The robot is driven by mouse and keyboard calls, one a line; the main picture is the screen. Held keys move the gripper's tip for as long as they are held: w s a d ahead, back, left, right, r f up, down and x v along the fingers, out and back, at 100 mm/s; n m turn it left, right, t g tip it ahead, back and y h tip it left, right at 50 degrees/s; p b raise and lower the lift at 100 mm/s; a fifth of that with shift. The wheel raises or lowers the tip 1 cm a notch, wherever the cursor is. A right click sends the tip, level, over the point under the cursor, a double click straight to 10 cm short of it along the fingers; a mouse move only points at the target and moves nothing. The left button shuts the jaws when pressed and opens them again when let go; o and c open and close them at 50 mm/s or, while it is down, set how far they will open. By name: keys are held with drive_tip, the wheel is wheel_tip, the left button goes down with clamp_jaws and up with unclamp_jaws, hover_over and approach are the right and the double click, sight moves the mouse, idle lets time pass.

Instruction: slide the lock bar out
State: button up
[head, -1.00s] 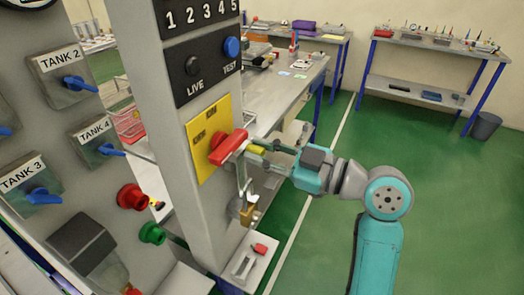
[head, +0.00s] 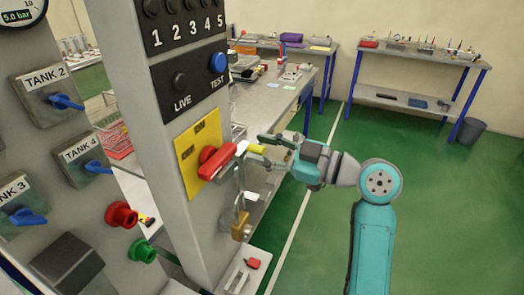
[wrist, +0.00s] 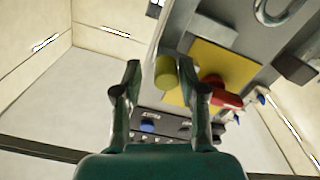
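The lock bar shows as a yellow cylindrical end (head: 257,149) beside the red switch handle (head: 216,161), which sits on a yellow plate (head: 186,163) on the grey panel post. The rest of the bar is hard to make out. My gripper (head: 262,149) is open, its fingers on either side of the yellow end. In the wrist view the yellow end (wrist: 166,73) stands between the spread fingers (wrist: 165,80), with gaps on both sides. The red handle (wrist: 222,93) is beyond it. A brass padlock (head: 241,227) hangs below the handle.
Red (head: 121,215) and green (head: 142,251) knobs and blue-handled tank valves stand left of the post. Green floor is clear at right; a workbench (head: 283,100) stands behind.

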drive_tip(key=shift+s, duration=0.1)
drive_tip(key=v, duration=1.2)
idle(0.4)
